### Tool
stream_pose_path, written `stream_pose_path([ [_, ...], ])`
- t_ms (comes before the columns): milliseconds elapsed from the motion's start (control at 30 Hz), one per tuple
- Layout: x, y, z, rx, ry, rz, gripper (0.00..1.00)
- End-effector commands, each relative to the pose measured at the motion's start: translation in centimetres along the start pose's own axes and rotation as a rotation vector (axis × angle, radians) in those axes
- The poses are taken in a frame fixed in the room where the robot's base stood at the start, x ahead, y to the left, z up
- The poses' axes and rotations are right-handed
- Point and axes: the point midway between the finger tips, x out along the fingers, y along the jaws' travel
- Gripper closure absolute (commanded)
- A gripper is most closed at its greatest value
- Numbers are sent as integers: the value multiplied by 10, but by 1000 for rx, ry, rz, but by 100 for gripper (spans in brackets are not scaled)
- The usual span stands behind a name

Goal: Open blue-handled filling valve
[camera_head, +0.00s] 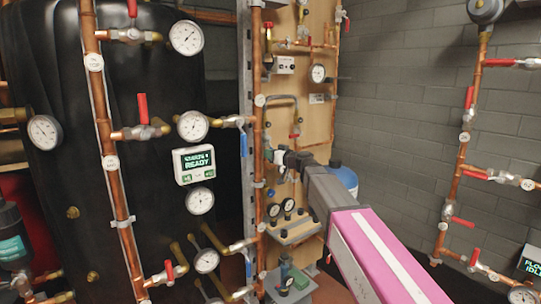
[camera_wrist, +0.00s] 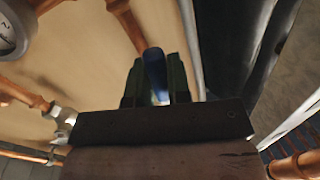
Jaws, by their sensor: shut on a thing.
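My arm reaches in from the lower right of the head view, and my gripper (camera_head: 281,161) is at the copper pipework on the wooden panel. In the wrist view, the dark fingers of my gripper (camera_wrist: 155,88) stand on both sides of a blue handle (camera_wrist: 153,70) and are shut on it. The handle's lower end and its valve body are hidden behind the fingers and the gripper body. In the head view, the gripper covers the held handle.
Two other blue handles, an upper one (camera_head: 243,140) and a lower one (camera_head: 249,267), are on the pipes left of my gripper. Red-handled valves line the right wall (camera_head: 400,130).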

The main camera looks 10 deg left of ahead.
Motion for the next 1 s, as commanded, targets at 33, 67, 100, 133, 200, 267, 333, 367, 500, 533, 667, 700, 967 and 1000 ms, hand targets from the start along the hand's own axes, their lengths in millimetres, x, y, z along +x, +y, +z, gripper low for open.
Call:
stream_pose_path([
  [33, 0, 2, 0, -29, -6, 1, 100],
  [67, 0, 3, 0, -51, -10, 2, 100],
  [100, -1, 5, -1, -82, -16, 3, 100],
  [133, -1, 6, -1, -106, -21, 4, 100],
  [200, -2, 9, -1, -150, -30, 5, 100],
  [267, -2, 10, -1, -170, -34, 5, 100],
  [333, -2, 10, -1, -178, -36, 5, 100],
  [367, -2, 10, -1, -179, -36, 6, 100],
  [500, -2, 10, -1, -180, -36, 6, 100],
  [533, -2, 10, -1, -181, -36, 6, 100],
  [667, -2, 10, -1, -179, -36, 7, 58],
  [700, -2, 10, -1, -178, -36, 6, 58],
  [967, -4, 10, -1, -175, -35, 6, 58],
  [1000, -6, 10, -1, -175, -35, 6, 58],
])
